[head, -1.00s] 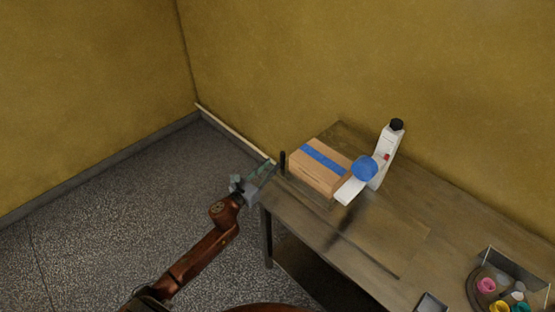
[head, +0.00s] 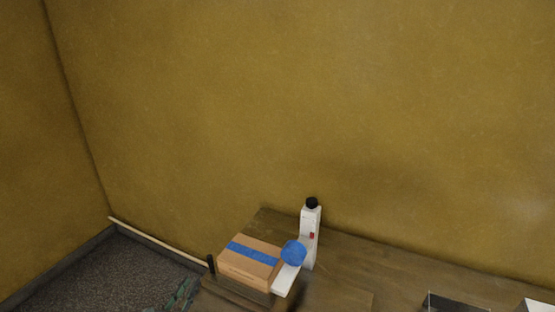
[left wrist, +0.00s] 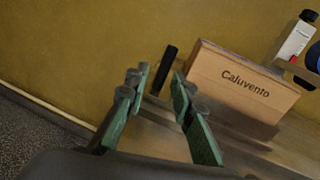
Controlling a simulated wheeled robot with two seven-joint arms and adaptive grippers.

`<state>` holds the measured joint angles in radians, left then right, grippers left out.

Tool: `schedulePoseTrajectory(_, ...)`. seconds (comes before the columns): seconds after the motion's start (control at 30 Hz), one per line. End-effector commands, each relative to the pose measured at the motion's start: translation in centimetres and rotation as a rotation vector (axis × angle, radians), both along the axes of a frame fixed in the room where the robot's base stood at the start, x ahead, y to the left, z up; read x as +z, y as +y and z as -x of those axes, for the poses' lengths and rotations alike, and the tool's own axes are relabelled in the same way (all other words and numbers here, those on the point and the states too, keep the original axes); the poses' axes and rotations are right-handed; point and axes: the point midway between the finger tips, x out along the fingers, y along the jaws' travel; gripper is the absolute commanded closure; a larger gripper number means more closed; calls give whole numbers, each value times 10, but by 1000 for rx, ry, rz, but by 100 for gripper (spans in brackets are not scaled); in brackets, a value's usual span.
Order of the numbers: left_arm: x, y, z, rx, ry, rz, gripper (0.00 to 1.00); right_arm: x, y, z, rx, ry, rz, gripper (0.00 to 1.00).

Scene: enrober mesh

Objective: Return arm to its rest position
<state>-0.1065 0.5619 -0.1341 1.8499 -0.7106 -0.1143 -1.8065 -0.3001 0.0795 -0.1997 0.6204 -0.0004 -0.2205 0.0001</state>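My left gripper (head: 182,293) shows only in part at the bottom edge of the head view, just left of the table's corner. In the left wrist view its two green fingers (left wrist: 157,84) stand apart with nothing held between them. A cardboard box (left wrist: 240,85) marked "Caluvento" is on the table beyond the fingers, to the right. A black upright post (left wrist: 164,70) shows behind the gap between the fingers. Most of my left arm is out of the head view. My right gripper is in neither view.
The wooden table (head: 345,290) stands against the yellow wall (head: 300,110). Near the box are a white bottle (head: 310,238) with a black cap and a blue round object (head: 293,253). A clear-sided container (head: 455,303) is cut off at bottom right. Floor (head: 85,268) is open at left.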

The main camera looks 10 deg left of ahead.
Motion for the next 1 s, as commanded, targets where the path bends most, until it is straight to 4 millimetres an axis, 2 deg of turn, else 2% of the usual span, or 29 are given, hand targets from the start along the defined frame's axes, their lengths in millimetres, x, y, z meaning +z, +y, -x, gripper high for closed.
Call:
schedulePoseTrajectory(0.07,-11,11,12,77,45,179,77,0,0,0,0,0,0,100)
schedulePoseTrajectory(0.17,-35,33,39,243,125,537,77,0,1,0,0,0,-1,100)
schedulePoseTrajectory(0.27,-73,53,80,456,204,958,77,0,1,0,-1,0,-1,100)
schedulePoseTrajectory(0.33,-102,59,115,620,247,1244,77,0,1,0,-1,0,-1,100)
schedulePoseTrajectory(0.4,-130,59,153,796,276,1511,77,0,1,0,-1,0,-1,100)
schedulePoseTrajectory(0.5,-160,51,202,1023,291,1803,77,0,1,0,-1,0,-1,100)
schedulePoseTrajectory(0.7,-191,27,270,1349,271,2126,77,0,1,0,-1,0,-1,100)
schedulePoseTrajectory(1.0,-208,-8,342,1732,199,2379,77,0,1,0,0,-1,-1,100)
